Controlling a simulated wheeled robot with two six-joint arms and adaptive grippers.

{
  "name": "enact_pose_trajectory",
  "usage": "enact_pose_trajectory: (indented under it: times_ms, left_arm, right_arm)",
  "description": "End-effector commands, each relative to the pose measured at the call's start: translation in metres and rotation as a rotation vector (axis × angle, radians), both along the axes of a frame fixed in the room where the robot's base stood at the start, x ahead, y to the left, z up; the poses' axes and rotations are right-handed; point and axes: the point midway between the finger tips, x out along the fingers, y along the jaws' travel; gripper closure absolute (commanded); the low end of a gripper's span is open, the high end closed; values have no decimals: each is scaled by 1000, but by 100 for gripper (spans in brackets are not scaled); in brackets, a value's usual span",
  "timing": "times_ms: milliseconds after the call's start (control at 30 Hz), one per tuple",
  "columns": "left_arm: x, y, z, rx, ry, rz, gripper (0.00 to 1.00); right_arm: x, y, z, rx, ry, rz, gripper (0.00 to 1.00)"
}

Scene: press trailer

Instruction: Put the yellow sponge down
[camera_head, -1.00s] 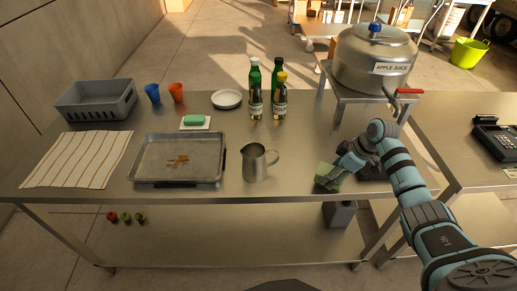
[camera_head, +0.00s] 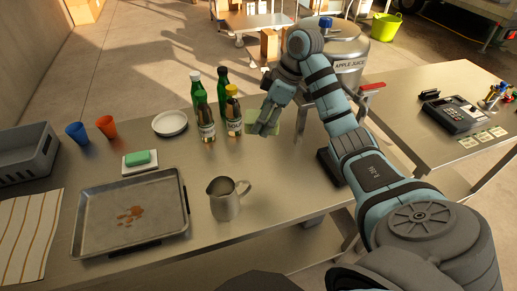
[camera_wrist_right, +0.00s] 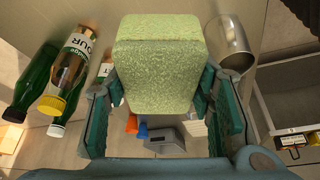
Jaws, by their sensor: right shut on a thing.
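The sponge is pale yellow-green. In the head view it (camera_head: 249,120) shows partly behind my right gripper (camera_head: 265,126), to the right of the bottles, over the back of the steel table. In the right wrist view the sponge (camera_wrist_right: 160,62) fills the space between the two fingers of my right gripper (camera_wrist_right: 160,98), which is shut on it. Whether the sponge touches the tabletop is hard to tell. My left gripper is not in view.
Two green bottles (camera_head: 198,98) and a yellow-capped bottle (camera_head: 233,115) stand close left of the gripper. A metal pitcher (camera_head: 226,204) stands nearer. A tray (camera_head: 92,215) and a green block on a white dish (camera_head: 139,171) lie left. Bare tabletop (camera_head: 285,185) lies right of the pitcher.

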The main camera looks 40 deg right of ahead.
Motion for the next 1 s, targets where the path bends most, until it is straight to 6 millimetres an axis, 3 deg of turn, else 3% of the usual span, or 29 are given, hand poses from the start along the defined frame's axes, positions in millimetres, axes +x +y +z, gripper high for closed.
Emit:
enact_pose_trajectory:
  times_ms: [33, 100, 200, 267, 533, 700, 1000]
  left_arm:
    - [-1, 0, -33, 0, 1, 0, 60]
    - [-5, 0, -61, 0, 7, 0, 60]
    - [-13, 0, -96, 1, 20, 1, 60]
    - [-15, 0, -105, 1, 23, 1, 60]
    - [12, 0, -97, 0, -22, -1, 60]
    - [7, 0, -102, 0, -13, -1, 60]
    - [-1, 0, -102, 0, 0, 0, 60]
  right_arm:
    - [3, 1, -35, 4, 3, 0, 74]
    - [7, 0, -65, 5, 7, -3, 74]
    - [11, 0, -103, 5, 10, -4, 74]
    - [11, 0, -123, 6, 14, -5, 74]
    - [11, -2, -160, 5, 14, -7, 74]
    - [10, -2, -192, 5, 14, -7, 74]
    - [11, -2, -195, 4, 12, -7, 74]
